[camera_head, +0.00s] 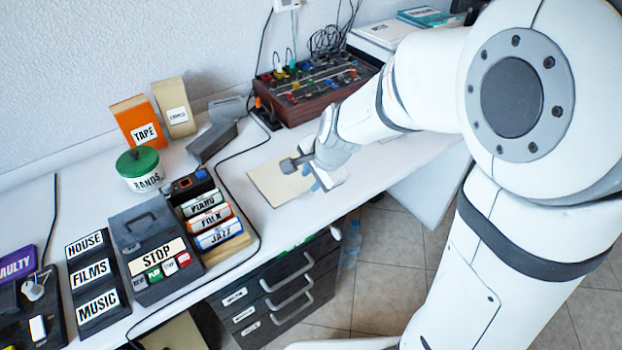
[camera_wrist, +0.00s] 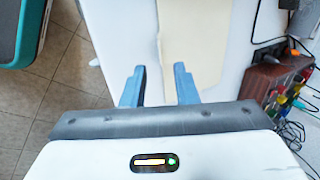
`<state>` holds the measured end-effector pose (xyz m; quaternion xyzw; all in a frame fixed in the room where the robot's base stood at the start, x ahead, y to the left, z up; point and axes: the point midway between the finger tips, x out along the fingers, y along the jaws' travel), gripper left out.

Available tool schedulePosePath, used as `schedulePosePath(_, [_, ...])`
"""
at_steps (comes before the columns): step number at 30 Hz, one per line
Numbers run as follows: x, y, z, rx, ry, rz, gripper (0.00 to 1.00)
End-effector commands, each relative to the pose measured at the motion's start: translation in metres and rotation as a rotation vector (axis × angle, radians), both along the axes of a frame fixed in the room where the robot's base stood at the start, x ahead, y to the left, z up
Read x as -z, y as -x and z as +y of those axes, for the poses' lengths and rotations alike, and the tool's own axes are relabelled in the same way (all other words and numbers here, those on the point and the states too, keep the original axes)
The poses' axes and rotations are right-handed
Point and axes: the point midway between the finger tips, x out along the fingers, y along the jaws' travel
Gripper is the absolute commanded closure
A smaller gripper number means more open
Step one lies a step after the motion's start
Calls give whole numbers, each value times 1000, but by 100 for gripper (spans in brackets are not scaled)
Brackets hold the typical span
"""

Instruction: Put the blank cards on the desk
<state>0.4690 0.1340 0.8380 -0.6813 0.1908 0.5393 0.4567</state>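My gripper (camera_head: 314,186) is over the right part of the desk (camera_head: 330,140), beside a flat, blank beige sheet (camera_head: 272,183). In the wrist view, the two blue fingers (camera_wrist: 159,82) are apart with nothing held between them. The beige sheet (camera_wrist: 195,35) lies on the white desk (camera_wrist: 120,35) beyond the fingertips, toward the right finger. I cannot tell whether this sheet is a card or a mat. No stack of blank cards shows clearly in either view.
A red-brown control box (camera_head: 312,88) with cables stands behind my gripper. Dark drawers (camera_head: 275,300) are under the front edge.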

Motion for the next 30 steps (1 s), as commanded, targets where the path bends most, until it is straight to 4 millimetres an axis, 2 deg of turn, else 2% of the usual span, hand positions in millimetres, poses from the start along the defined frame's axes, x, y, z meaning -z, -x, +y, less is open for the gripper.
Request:
schedulePosePath(1, [-13,3,-3,2,-1,-4,73])
schedulePosePath(6, [-34,12,-8,0,-1,-1,73])
schedulePosePath(13, [-42,17,-12,-6,4,0,73])
schedulePosePath(16, [-48,28,-23,-79,45,-8,73])
schedulePosePath(20, [-60,64,-54,-318,177,-18,73])
schedulePosePath(24, [-69,112,-91,-614,335,0,73])
schedulePosePath(27, [-73,140,-111,-778,415,24,73])
schedulePosePath(30, [-74,156,-122,-878,459,43,73])
